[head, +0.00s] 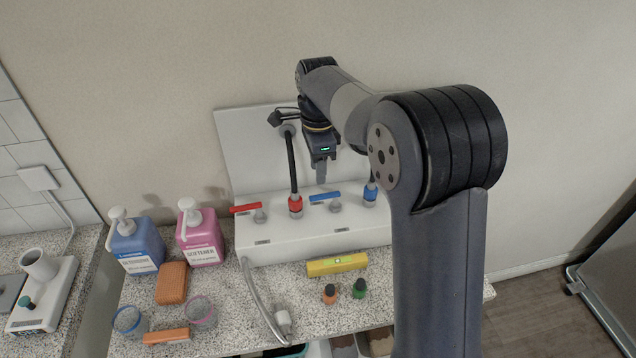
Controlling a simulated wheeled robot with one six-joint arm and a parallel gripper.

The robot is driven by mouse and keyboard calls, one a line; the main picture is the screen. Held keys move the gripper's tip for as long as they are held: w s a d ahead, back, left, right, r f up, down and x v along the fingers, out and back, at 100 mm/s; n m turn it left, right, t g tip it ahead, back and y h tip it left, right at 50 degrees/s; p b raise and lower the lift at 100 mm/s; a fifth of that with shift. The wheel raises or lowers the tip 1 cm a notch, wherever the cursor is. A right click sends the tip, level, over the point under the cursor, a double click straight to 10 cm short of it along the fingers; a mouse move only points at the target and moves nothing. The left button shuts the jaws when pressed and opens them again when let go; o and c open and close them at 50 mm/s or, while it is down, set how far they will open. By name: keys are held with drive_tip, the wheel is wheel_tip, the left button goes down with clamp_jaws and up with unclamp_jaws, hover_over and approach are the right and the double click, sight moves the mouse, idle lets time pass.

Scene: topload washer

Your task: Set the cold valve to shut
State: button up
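The cold valve's blue lever (324,197) is on the white valve box (300,235) below the wall panel. It lies roughly sideways, extending left from its grey stem. The blue-collared hose fitting (370,194) is to its right, partly hidden by my arm. My gripper (321,178) points down above and behind the blue lever, seemingly just clear of it. The fingers appear edge-on, so their opening is unclear. I see nothing held in them.
The red lever (246,208) and red-collared hose (295,205) stand to the left. In front are a yellow level (337,264), small orange (330,294) and green (359,289) items, and a grey hose (255,295). Blue (136,246) and pink (201,240) bottles stand left.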

sight(318, 196)
wheel_tip(318, 196, up, 3)
drive_tip(key=shift+r, duration=0.2)
drive_tip(key=shift+f, duration=0.1)
wheel_tip(318, 196, down, 11)
drive_tip(key=shift+r+p, duration=0.1)
drive_tip(key=shift+p, duration=0.4)
drive_tip(key=shift+s+n, duration=0.1)
drive_tip(key=shift+n, duration=0.2)
drive_tip(key=shift+r, duration=0.1)
